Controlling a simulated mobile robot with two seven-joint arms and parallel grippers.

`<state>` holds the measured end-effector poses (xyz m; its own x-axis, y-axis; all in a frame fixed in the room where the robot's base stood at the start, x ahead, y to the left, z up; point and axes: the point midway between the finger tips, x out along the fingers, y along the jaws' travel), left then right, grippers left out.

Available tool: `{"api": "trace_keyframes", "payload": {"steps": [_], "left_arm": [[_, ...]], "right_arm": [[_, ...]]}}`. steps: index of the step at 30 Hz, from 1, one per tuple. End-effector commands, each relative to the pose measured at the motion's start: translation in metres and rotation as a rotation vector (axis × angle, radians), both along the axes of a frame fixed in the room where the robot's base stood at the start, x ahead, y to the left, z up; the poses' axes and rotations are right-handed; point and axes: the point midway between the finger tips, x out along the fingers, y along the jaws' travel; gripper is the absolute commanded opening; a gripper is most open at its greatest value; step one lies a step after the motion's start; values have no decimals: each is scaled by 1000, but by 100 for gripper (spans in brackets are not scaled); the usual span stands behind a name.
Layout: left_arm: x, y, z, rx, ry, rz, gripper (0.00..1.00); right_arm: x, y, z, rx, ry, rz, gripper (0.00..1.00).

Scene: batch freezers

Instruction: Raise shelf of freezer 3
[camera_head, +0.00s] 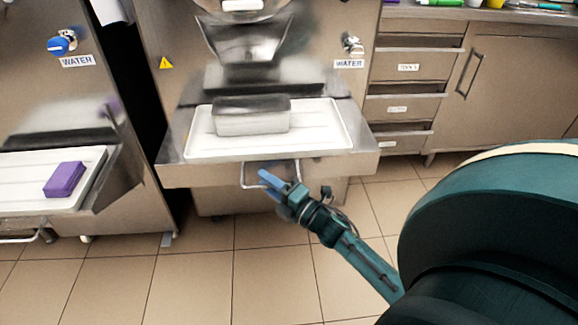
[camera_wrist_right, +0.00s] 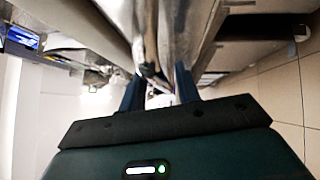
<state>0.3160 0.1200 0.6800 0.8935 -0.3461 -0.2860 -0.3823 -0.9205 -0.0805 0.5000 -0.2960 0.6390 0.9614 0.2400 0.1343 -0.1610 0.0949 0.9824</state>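The freezer in the middle of the head view has a metal shelf (camera_head: 360,160) sticking out at its front. No freezer number is readable. A wire handle (camera_head: 298,172) hangs at the shelf's front edge. A white tray (camera_head: 335,127) lies on the shelf with a rectangular metal container (camera_head: 252,122) on it. My right gripper (camera_head: 267,178) is at the handle, its blue fingers overlapping the handle in the picture; contact cannot be told. In the right wrist view its fingers (camera_wrist_right: 160,88) stand apart with a gap between them. My left gripper is not in view.
Another freezer's white tray (camera_head: 25,190) with a purple box (camera_head: 65,179) is at the left. Drawers (camera_head: 412,68) and a cabinet (camera_head: 505,85) stand at the right. The tiled floor (camera_head: 200,280) in front is clear. My dark teal body parts fill the lower right.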

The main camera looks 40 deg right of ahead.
Motion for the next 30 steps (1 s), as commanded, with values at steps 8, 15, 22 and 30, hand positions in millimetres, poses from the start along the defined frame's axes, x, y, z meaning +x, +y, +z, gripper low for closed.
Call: {"api": "trace_keyframes", "payload": {"steps": [8,15,22,30], "left_arm": [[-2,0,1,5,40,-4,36],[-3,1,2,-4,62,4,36],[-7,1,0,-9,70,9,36],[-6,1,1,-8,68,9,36]], "right_arm": [[-61,-15,-8,-2,4,-2,33],[-100,-25,-13,0,-1,-1,33],[-112,-28,-14,-1,-4,0,33],[-112,-28,-14,-1,-3,0,33]]}}
